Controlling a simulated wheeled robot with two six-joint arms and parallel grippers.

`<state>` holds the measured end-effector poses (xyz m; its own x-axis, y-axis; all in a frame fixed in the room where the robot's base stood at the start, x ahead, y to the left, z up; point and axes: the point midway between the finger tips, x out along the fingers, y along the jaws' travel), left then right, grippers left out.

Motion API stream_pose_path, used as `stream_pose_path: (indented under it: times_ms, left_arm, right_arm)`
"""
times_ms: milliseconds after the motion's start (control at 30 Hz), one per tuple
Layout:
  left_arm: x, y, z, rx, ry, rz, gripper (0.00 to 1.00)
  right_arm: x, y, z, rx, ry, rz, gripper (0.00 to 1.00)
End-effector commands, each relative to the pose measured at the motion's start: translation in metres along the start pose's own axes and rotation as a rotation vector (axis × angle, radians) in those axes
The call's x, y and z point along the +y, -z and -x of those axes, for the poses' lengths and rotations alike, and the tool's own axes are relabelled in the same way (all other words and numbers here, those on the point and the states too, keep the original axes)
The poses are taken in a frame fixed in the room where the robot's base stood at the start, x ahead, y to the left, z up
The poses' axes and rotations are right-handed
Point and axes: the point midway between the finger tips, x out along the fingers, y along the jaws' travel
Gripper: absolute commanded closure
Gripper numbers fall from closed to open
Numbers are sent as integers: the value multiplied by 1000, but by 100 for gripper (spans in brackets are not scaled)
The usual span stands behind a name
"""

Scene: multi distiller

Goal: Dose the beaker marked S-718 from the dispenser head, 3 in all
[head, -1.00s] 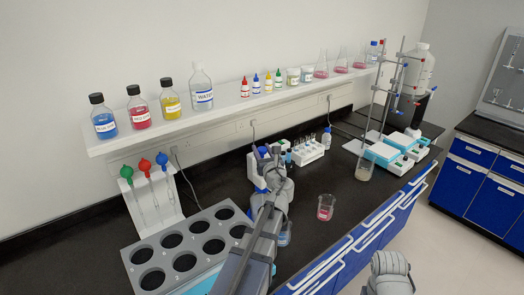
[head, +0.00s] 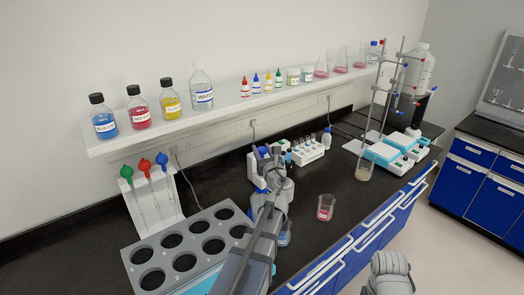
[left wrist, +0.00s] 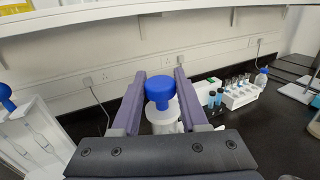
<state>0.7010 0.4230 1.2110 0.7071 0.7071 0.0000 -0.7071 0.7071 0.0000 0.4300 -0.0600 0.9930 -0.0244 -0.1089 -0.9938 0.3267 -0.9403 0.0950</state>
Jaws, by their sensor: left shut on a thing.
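My left gripper (head: 268,160) is shut on the dispenser head (left wrist: 161,90), which has a blue round top and a white stem. In the left wrist view the blue top stands upright between the two purple-grey fingers. In the head view my wrist hides most of the dispenser. One clear beaker (head: 285,236) with a little bluish liquid stands beside my left forearm, partly hidden by it. Another beaker (head: 326,208) with red liquid stands apart to its right. I cannot read S-718 on either.
A grey rack with round holes (head: 208,213) stands at the left of the black bench. A white pipette stand (head: 150,199) is behind it. A tube rack (head: 308,153) and a glass column on a stand (head: 367,160) are at the back right. Bench around the red beaker is clear.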

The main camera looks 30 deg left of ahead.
Motion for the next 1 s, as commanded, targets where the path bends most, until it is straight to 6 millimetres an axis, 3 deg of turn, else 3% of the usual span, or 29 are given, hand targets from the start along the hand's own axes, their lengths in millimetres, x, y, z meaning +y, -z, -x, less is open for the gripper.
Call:
stream_pose_path:
  times_ms: [333,600,867,900,1000]
  left_arm:
    - [0,-2,0,0,0,0,100]
    - [0,-23,0,0,0,0,100]
    - [0,-20,0,0,0,-1,100]
    - [0,-20,0,0,0,-1,53]
    - [0,-20,0,0,0,-1,42]
  right_arm:
    - [0,0,2,0,0,0,50]
    - [2,-1,23,0,0,1,50]
    - [2,-1,20,0,0,1,50]
    - [2,-1,20,0,0,1,50]
    - [2,-1,20,0,0,1,50]
